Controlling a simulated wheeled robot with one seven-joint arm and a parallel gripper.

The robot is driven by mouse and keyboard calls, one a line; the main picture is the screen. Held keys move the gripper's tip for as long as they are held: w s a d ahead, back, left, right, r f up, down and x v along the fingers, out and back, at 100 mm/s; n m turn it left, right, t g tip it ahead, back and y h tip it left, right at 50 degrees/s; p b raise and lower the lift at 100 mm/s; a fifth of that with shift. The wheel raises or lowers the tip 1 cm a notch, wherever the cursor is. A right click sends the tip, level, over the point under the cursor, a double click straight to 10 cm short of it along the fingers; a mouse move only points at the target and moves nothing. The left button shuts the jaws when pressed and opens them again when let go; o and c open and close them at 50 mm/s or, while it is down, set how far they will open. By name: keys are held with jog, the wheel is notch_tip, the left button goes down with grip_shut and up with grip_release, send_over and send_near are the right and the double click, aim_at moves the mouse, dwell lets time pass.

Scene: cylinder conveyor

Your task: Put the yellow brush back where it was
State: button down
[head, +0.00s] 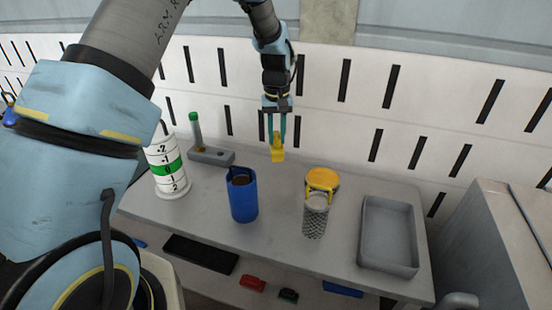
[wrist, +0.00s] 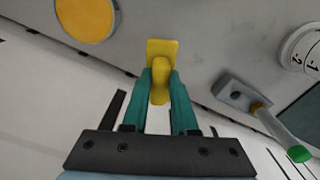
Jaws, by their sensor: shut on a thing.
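The yellow brush (head: 278,152) hangs in the air above the back part of the grey table. It also shows in the wrist view (wrist: 161,55). My gripper (head: 276,128) points down with its teal fingers (wrist: 160,95) shut on the brush, one on each side. The part between the fingers is partly hidden. A grey block holder (head: 220,158) stands left of the brush at the back of the table, with a green-topped stick (head: 196,130) upright at its left end. The holder also shows at the right of the wrist view (wrist: 235,95).
A blue cup (head: 243,202) and a dark mesh cup (head: 315,220) stand in front. An orange round top (head: 322,178) is behind the mesh cup. A white numbered cylinder (head: 165,168) stands left. A grey tray (head: 390,263) lies right. A slotted white wall (head: 330,110) is close behind.

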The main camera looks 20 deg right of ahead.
aim_at(277, 156)
notch_tip(277, 156, down, 7)
jog(key=shift+f+p, duration=0.2)
jog(key=shift+p, duration=0.75)
jog(key=shift+f, duration=0.15)
jog(key=c, duration=0.7)
grip_release()
notch_tip(277, 156, up, 12)
jog(key=b, duration=0.3)
jog(key=shift+r+b, duration=0.2)
jog(key=shift+b, duration=0.15)
jog(key=w+a+r+n, duration=0.1)
jog(key=w+a+r, duration=0.1)
jog(key=a, duration=0.9)
jog(key=s+a, duration=0.4)
jog(key=a, duration=0.4)
jog(key=s+a+n+t, duration=0.1)
jog(key=s+a, duration=0.3)
jog(key=a, duration=0.5)
jog(key=s+a+r+n, duration=0.1)
jog(key=s+a, duration=0.3)
jog(key=a, duration=0.4)
jog(key=shift+s+a+r+t, duration=0.1)
jog(key=shift+s+a+t, duration=0.2)
jog(key=shift+s, duration=0.05)
